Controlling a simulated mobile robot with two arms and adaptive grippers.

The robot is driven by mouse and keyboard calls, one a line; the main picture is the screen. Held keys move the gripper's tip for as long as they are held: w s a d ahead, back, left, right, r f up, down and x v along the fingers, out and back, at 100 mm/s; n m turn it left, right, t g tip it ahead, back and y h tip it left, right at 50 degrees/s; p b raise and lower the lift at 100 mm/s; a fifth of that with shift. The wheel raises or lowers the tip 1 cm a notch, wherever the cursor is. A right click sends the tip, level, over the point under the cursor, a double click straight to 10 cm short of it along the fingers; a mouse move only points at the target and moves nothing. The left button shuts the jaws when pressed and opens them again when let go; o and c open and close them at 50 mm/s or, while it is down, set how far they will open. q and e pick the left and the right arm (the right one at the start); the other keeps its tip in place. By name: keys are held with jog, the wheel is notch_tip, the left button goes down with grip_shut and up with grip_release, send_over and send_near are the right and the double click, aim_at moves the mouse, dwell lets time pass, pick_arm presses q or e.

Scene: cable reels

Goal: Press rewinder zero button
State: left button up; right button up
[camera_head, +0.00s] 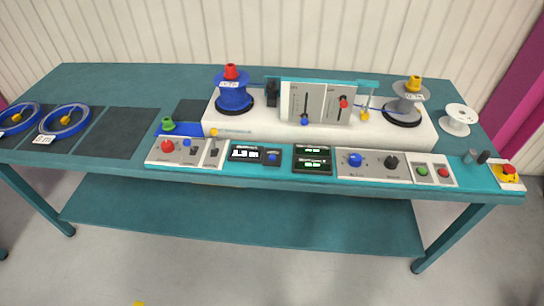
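The rewinder is a long white machine (265,128) on the teal table, with a blue cable reel (234,97) under a red knob on its left. A grey reel (408,103) under a yellow knob is on its right. Control panels run along its front. A left display (245,153) has a blue button (272,157) beside it. A second dark panel (313,158) has two small green-lit displays. The labels are too small to read, so I cannot tell which button is the zero button. Neither of my grippers is in view.
The teal table (112,92) carries blue cable coils (64,121) on dark mats at the left. An empty white spool (457,119) and a red-and-yellow emergency stop (507,174) are at the right. A lower shelf (240,215) is empty.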

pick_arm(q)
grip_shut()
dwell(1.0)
